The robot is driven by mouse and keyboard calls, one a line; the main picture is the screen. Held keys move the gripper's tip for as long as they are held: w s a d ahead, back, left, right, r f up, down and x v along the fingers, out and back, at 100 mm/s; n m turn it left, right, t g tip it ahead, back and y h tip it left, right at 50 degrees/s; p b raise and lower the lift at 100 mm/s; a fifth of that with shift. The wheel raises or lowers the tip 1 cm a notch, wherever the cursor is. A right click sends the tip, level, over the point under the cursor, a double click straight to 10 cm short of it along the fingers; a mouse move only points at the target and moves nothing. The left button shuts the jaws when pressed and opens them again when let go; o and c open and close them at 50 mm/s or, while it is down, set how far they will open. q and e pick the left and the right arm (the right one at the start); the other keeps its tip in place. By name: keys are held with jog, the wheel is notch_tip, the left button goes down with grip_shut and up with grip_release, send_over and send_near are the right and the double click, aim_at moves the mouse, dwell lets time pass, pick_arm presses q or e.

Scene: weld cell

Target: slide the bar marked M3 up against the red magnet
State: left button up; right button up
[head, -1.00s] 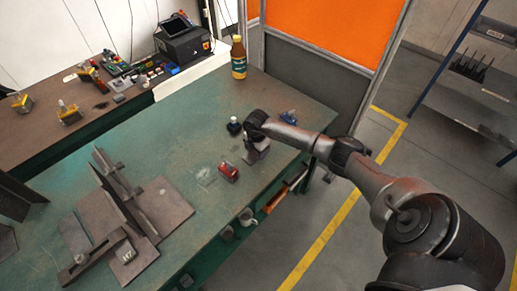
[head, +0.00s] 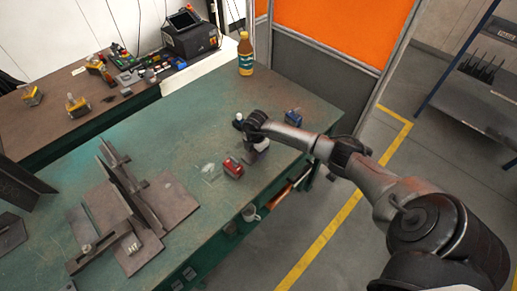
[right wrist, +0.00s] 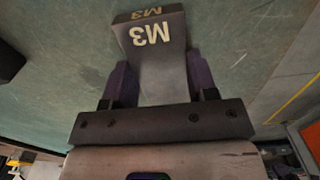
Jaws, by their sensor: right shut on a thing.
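The bar marked M3 (right wrist: 155,45) is a grey block with white lettering in the right wrist view. It sits between the two fingers of my right gripper (right wrist: 158,85), which is shut on it. In the head view my right gripper (head: 254,154) is low over the green table, and the hand largely hides the bar. The red magnet (head: 233,168) stands on the table just left of and nearer than the gripper. I cannot tell whether the bar touches it. My left gripper is not in view.
A blue magnet-like block (head: 293,118) lies to the right, and a small dark item with a white top (head: 239,121) stands behind the gripper. Steel plates with a block marked M7 (head: 131,245) fill the left. A bottle (head: 245,54) stands at the back. The table's front edge is close.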

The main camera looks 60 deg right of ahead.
aim_at(250, 156)
jog(key=shift+w+a, duration=0.15)
jog(key=shift+a, duration=0.25)
jog(key=shift+a, duration=0.1)
jog(key=shift+w+a+p, duration=0.2)
jog(key=shift+a, duration=0.3)
jog(key=shift+w+a+p, duration=0.2)
jog(key=shift+a, duration=0.3)
jog(key=shift+d+f, duration=0.1)
dwell(0.3)
